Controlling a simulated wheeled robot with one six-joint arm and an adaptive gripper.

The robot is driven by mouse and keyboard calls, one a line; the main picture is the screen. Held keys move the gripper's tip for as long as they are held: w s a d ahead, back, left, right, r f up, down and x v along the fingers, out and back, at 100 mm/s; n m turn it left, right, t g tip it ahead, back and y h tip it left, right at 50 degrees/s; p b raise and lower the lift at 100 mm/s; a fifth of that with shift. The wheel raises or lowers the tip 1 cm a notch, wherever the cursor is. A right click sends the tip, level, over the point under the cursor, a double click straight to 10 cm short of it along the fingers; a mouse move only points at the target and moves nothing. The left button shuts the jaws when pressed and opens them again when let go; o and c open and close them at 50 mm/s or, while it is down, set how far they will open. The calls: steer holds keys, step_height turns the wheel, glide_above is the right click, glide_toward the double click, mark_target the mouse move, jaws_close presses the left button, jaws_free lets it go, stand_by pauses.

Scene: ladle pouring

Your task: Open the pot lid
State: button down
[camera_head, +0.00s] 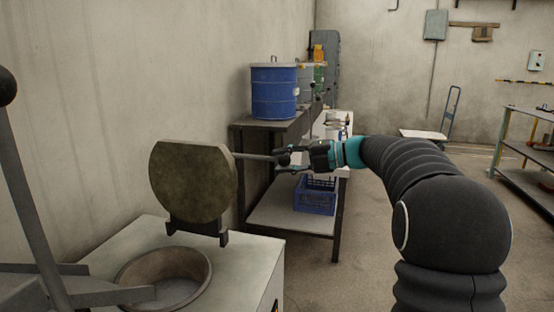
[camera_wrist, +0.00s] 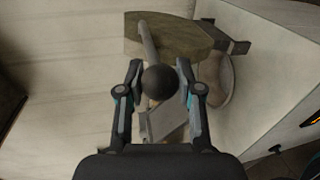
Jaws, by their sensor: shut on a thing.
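The round, mottled brown pot lid (camera_head: 190,182) stands upright on its hinge at the right side of the pot (camera_head: 207,265), and the round opening is uncovered. A thin grey handle rod (camera_head: 252,157) runs from the lid to my gripper (camera_head: 285,160). In the wrist view, my gripper (camera_wrist: 158,75) is shut on the lid handle, with the dark ball knob (camera_wrist: 160,83) at the rod's end between the fingers. The lid (camera_wrist: 180,35) is beyond it, partly covering the view of the pot rim (camera_wrist: 224,82).
A pale stove-like block (camera_head: 255,250) holds the pot. A grey metal bar (camera_head: 25,190) with a dark ball stands at the near left. Behind, a shelf table (camera_head: 290,215) carries a blue drum (camera_head: 274,92) and a blue crate (camera_head: 315,198). Open floor lies to the right.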

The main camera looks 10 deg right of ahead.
steer(key=shift+d+f, duration=0.1)
steer(key=shift+d, duration=0.05)
steer(key=c, duration=0.7)
jaws_free()
steer(key=shift+d, duration=0.1)
steer(key=shift+c, duration=0.2)
steer(key=shift+a, duration=0.2)
steer(key=v, duration=1.2)
steer(key=shift+w, duration=0.1)
